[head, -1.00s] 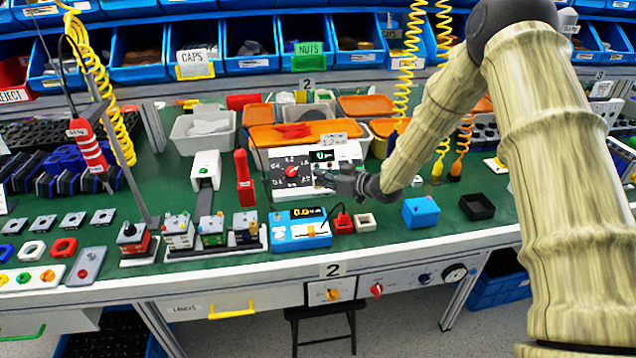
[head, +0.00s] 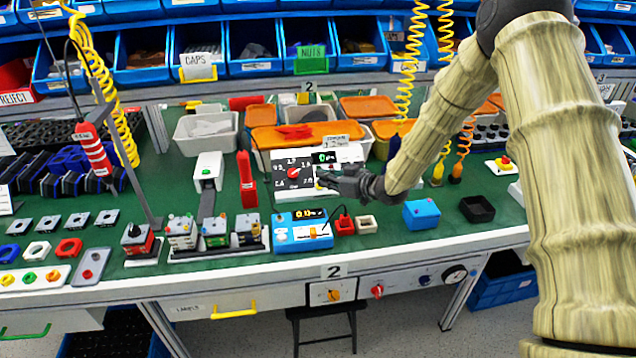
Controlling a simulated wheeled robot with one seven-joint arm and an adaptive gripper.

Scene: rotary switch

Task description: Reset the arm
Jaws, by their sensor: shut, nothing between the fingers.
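My gripper (head: 322,180) is dark grey and shut, with nothing held. It points left, in front of the right side of a white box with a dark dial panel (head: 281,185). A red rotary knob (head: 294,173) sits in the middle of that panel, with white marks around it. A small green-lit display (head: 325,157) shows above and right of the knob. The fingertips look a little right of and below the knob, apart from it in the picture. My forearm hides part of the bench to the right.
A blue box (head: 421,213) and a black tray (head: 477,208) lie to the right. Orange-lidded bins (head: 300,138) stand behind. Yellow coiled hoses (head: 411,60) hang above.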

